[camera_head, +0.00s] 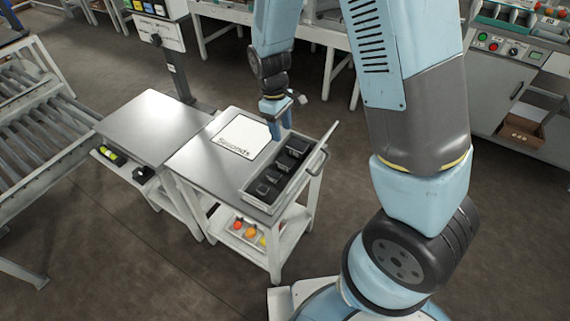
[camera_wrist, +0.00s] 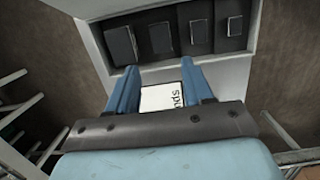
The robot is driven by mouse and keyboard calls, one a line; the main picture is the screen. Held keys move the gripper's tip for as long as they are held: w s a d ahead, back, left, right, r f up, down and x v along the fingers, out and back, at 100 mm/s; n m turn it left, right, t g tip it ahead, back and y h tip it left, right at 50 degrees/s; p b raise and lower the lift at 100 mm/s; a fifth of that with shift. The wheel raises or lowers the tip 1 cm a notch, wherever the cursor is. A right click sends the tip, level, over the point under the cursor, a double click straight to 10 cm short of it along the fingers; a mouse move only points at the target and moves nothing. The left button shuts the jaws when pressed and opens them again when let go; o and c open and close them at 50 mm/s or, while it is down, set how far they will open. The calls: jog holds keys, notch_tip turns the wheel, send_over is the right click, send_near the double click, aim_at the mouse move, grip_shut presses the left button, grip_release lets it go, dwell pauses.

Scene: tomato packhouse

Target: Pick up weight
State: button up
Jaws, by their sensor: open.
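Several dark block-shaped weights of graded size sit in a row in a black-lined tray on the trolley top; one of them (camera_head: 274,177) is near the front end in the head view. In the wrist view the row runs across the top, with the largest weight (camera_wrist: 121,45) at the left and the smallest (camera_wrist: 235,26) at the right. My gripper (camera_head: 280,133) is at the far end of the tray, beside the white card. In the wrist view my gripper (camera_wrist: 160,66) is open with nothing between its blue fingers, pointing toward the tray's edge. Exact height above the top cannot be told.
A white card marked "Seconds" (camera_head: 243,137) lies on the trolley top (camera_head: 196,155) left of the tray. A second metal table (camera_head: 150,125) adjoins at the left. Tomatoes lie on the trolley's lower shelf (camera_head: 234,242). A roller conveyor (camera_head: 35,145) stands far left.

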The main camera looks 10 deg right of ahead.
aim_at(286, 160)
jog(key=shift+s+d+f, duration=0.2)
jog(key=shift+d+f, duration=0.05)
jog(key=shift+f, duration=2.05)
jog(key=shift+s+d+f, duration=0.15)
jog(key=shift+d+f, duration=0.05)
jog(key=shift+f, duration=2.15)
jog(key=shift+s+d+f, duration=0.2)
jog(key=shift+d+f, duration=0.05)
jog(key=shift+f, duration=2.05)
jog(key=shift+c, duration=0.4)
grip_shut()
